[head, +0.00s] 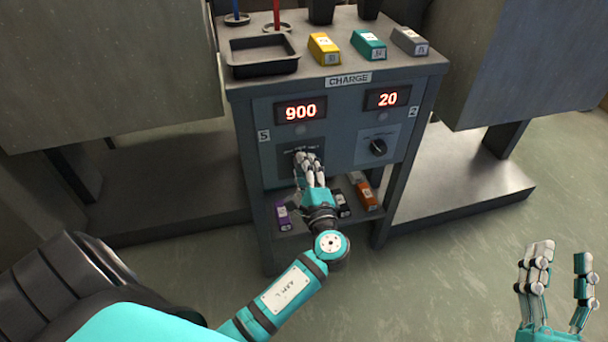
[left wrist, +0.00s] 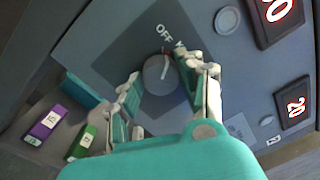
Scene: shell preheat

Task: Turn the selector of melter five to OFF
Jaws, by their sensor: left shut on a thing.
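Panel 5 (head: 288,155) is on the left half of the cart's front, below a red display reading 900 (head: 300,111). My left gripper (head: 308,165) is at this panel and hides its selector in the head view. In the left wrist view the round grey selector (left wrist: 157,74) sits between the fingers of my left gripper (left wrist: 160,82), which is shut on it. The OFF lettering (left wrist: 164,32) is on the plate beside the knob. A pale line shows on the knob; its exact setting is hard to read. My right gripper (head: 558,262) is open and empty, at the lower right.
Panel 2's black knob (head: 378,147) is to the right, under a display reading 20 (head: 388,98). A black tray (head: 263,56) and yellow (head: 324,48), teal (head: 369,45) and grey (head: 410,41) blocks are on top. A purple block (head: 283,216) is on the lower shelf.

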